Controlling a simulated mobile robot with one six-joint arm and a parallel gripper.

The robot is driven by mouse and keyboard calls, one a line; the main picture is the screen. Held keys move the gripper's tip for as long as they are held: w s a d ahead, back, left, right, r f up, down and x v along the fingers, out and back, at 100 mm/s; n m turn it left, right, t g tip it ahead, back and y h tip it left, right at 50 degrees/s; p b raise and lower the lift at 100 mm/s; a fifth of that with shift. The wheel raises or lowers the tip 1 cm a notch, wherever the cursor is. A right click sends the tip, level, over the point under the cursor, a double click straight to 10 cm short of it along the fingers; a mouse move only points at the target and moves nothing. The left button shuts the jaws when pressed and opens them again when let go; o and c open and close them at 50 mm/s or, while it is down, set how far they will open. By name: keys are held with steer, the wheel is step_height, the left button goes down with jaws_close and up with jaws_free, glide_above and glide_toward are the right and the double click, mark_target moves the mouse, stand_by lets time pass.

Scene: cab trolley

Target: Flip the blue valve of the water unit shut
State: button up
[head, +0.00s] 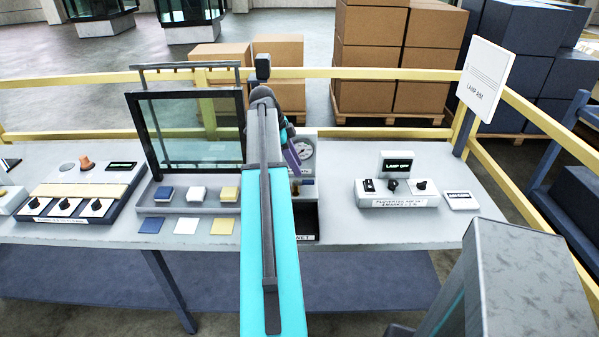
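The water unit (309,165) stands on the table just right of my arm, with a round white gauge (304,149) on its upright face. My arm covers its left part. I cannot make out the blue valve clearly; it is hidden or too small behind my arm. My arm reaches forward over the table, and its far end is at the unit. A dark purplish part (292,158), probably of my gripper, shows in front of the gauge's left side. The fingertips are not clear, so I cannot tell whether they are open or touch anything.
A framed glass panel (195,130) with coloured blocks stands left of my arm. A knob panel (65,205) is at the far left, and a lamp switch box (397,194) at the right. A yellow rail (400,74) runs behind. Table between unit and switch box is clear.

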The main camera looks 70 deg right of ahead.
steer(key=b+v, duration=0.1)
steer(key=v, duration=0.7)
steer(key=shift+r, duration=0.15)
stand_by(0.4)
